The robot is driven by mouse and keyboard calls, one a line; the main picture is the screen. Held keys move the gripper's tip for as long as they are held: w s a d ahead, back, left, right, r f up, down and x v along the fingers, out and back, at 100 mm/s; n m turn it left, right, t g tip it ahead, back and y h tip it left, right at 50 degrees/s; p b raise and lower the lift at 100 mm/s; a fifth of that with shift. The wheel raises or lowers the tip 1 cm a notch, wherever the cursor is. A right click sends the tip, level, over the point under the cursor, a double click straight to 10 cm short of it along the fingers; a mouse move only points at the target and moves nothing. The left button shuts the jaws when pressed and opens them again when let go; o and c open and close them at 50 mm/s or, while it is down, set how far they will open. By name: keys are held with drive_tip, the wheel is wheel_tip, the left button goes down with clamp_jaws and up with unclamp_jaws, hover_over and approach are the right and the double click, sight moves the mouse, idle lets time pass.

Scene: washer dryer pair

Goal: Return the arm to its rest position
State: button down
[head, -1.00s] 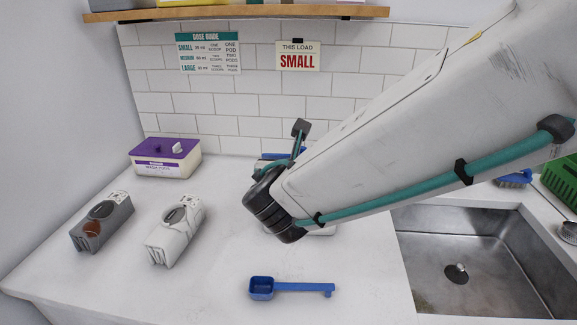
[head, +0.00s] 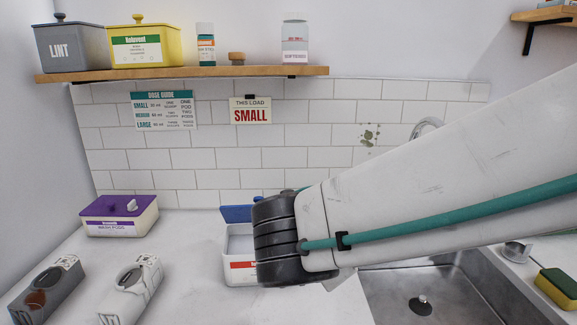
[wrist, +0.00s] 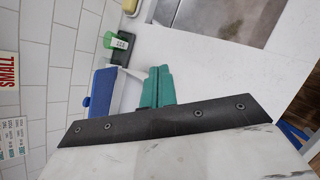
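My arm reaches in from the right in the head view, a pale link with a teal hose ending in a dark ribbed joint (head: 280,240) above the counter. My gripper is not visible there, hidden or out of frame. In the wrist view two teal fingers of my gripper (wrist: 157,80) sit side by side beyond a dark plate, closed with nothing seen between them. In the head view the dark joint partly covers a white box (head: 238,270) with a red label and a raised blue lid (head: 236,214).
A sink (head: 440,290) and a sponge (head: 558,285) are at right. A shelf (head: 180,75) with several containers hangs above; the tiled wall is behind.

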drive_tip(key=s+d+m+g+y, duration=0.2)
drive_tip(key=s+d+m+g, duration=0.2)
drive_tip(key=s+d+m, duration=0.4)
drive_tip(key=s+d+m+g+y, duration=0.2)
drive_tip(key=s+d+m+g, duration=0.2)
drive_tip(key=s+d+m, duration=0.4)
drive_tip(key=d+m, duration=0.4)
drive_tip(key=m, duration=0.3)
drive_tip(key=shift+m, duration=0.3)
drive_tip(key=shift+d+f, duration=0.1)
drive_tip(key=shift+d, duration=0.05)
